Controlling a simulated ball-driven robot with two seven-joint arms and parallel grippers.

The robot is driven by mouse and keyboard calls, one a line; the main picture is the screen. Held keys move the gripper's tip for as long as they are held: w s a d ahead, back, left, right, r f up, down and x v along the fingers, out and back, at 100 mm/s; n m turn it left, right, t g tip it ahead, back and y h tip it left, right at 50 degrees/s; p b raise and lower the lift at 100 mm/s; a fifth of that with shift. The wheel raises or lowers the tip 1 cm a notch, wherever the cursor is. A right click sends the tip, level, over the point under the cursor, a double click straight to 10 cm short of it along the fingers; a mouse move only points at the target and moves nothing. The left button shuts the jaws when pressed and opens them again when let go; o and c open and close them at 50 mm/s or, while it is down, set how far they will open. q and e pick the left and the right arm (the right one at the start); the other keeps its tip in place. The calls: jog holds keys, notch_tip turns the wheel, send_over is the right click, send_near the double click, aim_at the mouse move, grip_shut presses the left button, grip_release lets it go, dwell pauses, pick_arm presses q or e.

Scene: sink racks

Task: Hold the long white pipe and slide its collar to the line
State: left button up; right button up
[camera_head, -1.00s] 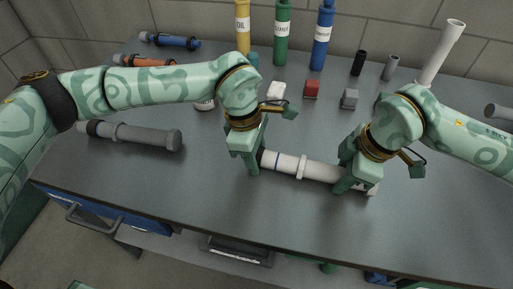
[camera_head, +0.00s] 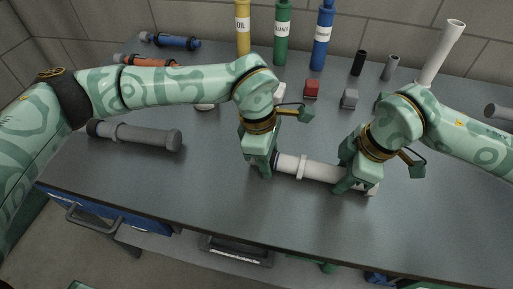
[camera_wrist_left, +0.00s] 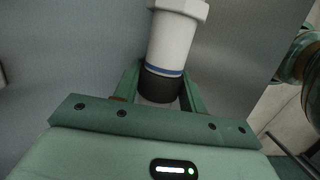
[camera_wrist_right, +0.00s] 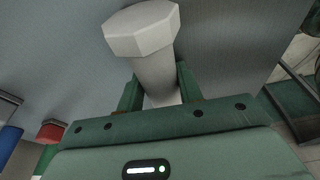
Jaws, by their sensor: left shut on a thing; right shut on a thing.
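The long white pipe (camera_head: 323,173) lies left to right above the middle of the workbench, with a raised white ring (camera_head: 302,168) along it. My left gripper (camera_head: 261,170) is at its left end. In the left wrist view, its fingers are shut around the black collar (camera_wrist_left: 160,88) on the pipe. The blue line (camera_wrist_left: 164,70) rings the pipe just beyond the collar's edge, very close to it. My right gripper (camera_head: 354,183) is shut on the pipe near its right end. The right wrist view shows the white ring (camera_wrist_right: 141,30) beyond its fingers.
A grey pipe (camera_head: 140,136) lies at the left, with orange (camera_head: 150,61) and blue (camera_head: 172,41) pipes behind. Yellow, green and blue bottles (camera_head: 322,38) stand at the back. Small blocks (camera_head: 311,89) sit behind my grippers. The bench front is clear.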

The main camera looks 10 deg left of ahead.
aim_at(274, 153)
pick_arm(q)
jog(key=o, duration=0.9)
jog(key=shift+o, duration=0.2)
jog(key=shift+r, duration=3.5)
pick_arm(e)
jog(key=o, duration=1)
jog(key=shift+r, duration=0.1)
jog(key=v, duration=1.1)
jog(key=shift+d+r, duration=0.15)
jog(key=shift+r, duration=0.2)
